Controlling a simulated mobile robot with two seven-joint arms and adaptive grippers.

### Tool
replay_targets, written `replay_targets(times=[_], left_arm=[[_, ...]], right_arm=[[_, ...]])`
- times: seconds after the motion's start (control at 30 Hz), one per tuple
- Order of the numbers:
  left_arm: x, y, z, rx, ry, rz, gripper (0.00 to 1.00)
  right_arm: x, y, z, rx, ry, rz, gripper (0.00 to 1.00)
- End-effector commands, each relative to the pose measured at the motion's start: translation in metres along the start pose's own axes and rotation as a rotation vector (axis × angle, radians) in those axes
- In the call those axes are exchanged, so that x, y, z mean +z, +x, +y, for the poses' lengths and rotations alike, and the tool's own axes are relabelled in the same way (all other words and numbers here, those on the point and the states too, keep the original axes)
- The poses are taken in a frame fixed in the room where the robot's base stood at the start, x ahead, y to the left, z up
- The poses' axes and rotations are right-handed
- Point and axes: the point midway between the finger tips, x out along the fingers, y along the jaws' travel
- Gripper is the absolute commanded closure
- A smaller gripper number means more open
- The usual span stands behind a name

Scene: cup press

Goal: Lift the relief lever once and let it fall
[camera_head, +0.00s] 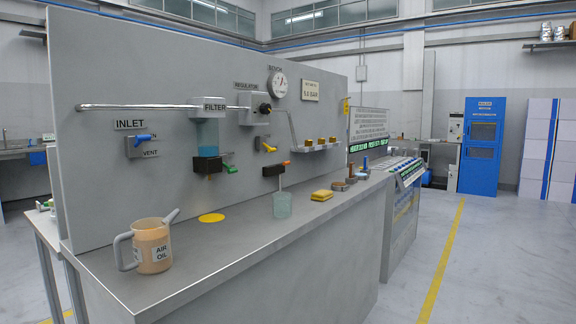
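No label reading "relief" can be made out, so I cannot tell which lever is the relief lever. A small yellow part (347,106) is at the panel's far right edge, too small to make out. A blue inlet lever (143,139) is at the left, and a green lever (230,169) is beside the filter (208,135). Neither gripper is in view.
An orange air-oil jug (153,246) stands at the bench's near left. A yellow disc (212,218), a yellow sponge (322,195) and several small round parts lie along the grey bench (225,250). A console (395,175) adjoins at right. The floor to the right is clear.

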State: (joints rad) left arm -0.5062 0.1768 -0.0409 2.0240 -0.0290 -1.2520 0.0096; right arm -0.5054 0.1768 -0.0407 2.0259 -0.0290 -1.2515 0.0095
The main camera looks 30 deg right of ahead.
Motion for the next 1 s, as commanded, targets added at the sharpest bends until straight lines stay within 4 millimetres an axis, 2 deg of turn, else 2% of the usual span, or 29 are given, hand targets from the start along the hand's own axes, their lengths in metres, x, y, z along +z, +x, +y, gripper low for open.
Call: replay_targets(times=[0.8, 0.87, 1.0], left_arm=[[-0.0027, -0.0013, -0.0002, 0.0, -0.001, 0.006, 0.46], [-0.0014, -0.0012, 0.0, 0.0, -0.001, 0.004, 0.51], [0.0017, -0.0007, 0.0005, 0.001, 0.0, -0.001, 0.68]], right_arm=[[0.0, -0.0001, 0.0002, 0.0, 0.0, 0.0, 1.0], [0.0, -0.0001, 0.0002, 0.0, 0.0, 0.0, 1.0], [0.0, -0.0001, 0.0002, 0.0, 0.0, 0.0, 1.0]])
